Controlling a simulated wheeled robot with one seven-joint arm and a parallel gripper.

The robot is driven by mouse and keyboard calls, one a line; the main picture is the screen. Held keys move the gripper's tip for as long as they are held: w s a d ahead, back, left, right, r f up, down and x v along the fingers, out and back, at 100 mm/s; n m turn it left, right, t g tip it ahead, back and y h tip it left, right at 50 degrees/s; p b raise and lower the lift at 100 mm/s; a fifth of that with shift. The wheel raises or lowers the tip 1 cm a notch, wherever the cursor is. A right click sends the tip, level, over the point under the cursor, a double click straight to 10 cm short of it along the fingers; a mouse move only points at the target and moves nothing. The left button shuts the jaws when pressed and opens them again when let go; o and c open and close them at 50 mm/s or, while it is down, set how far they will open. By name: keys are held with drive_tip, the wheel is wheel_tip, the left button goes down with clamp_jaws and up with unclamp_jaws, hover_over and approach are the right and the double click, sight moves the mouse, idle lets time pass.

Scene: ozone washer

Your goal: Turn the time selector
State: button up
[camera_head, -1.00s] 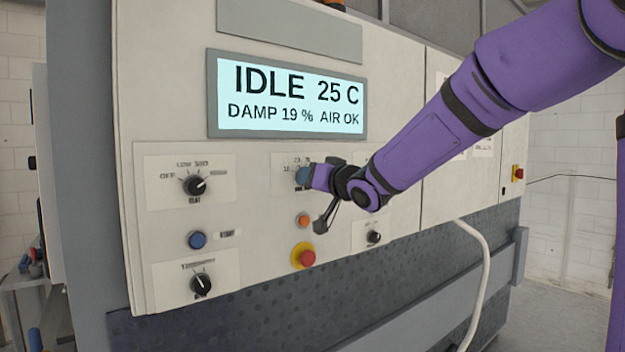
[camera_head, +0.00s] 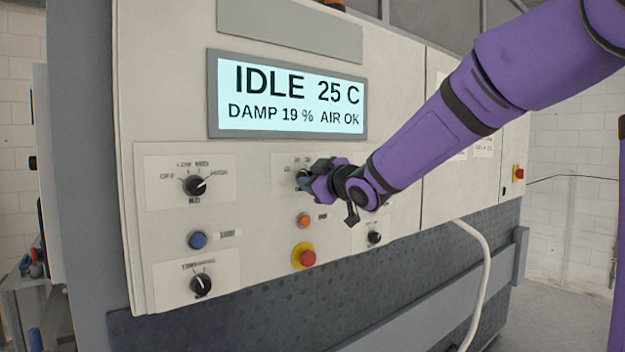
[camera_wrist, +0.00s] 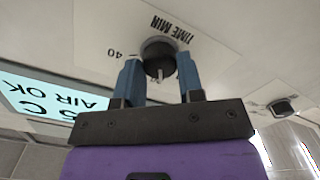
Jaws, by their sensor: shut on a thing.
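The time selector is a dark round knob on a white label plate. In the wrist view the knob (camera_wrist: 158,56) sits beside the printed words "TIME MIN" and the number 40. My gripper (camera_wrist: 160,78) has its two blue fingers on either side of the knob, shut on it. In the head view my gripper (camera_head: 304,180) is at the panel's upper middle plate, and it hides most of the knob there. The knob's exact pointer setting is hard to read.
The display (camera_head: 289,95) reads IDLE, 25 C, DAMP 19 %, AIR OK. A heat knob (camera_head: 195,185), a blue button (camera_head: 198,240), an orange button (camera_head: 303,220) and a red emergency button (camera_head: 307,258) are nearby. A white hose (camera_head: 484,270) hangs at right.

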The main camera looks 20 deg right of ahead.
drive_tip(key=n, duration=0.6)
idle(0.6)
drive_tip(key=o, duration=0.9)
drive_tip(key=shift+o, duration=0.2)
drive_tip(key=shift+s, duration=0.15)
drive_tip(key=v, duration=1)
drive_tip(key=shift+s, duration=0.3)
